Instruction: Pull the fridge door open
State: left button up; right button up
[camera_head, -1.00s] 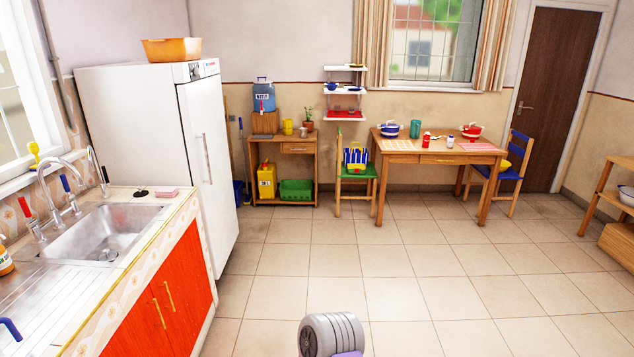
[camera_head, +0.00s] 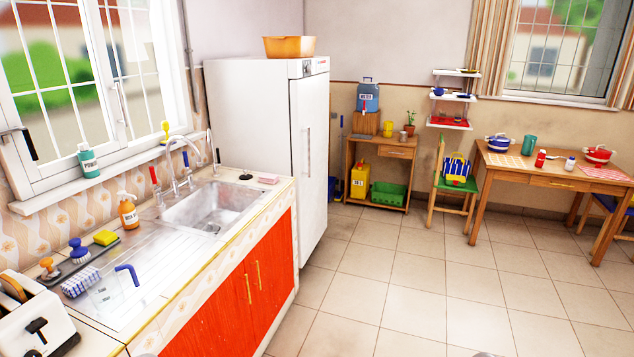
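The white fridge (camera_head: 252,110) stands beyond the sink counter, left of the middle of the head view. Its door (camera_head: 313,165) faces right and looks shut. A long vertical handle (camera_head: 308,138) runs along the door's upper part. An orange bowl (camera_head: 289,47) sits on top of the fridge. Neither gripper shows clearly. Only small grey pieces of my own body appear at the bottom edge, and nothing touches the fridge.
The counter with the steel sink (camera_head: 207,206) and red cupboard doors (camera_head: 248,285) runs along the left. The tiled floor (camera_head: 385,275) is clear in front of the fridge. A small wooden shelf table (camera_head: 382,148) and a dining table (camera_head: 545,180) stand at the back.

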aim_at(310, 95)
jog(key=i, duration=2.6)
jog(key=z, duration=0.4)
jog(key=i, duration=1.55)
jog(key=z, duration=0.1)
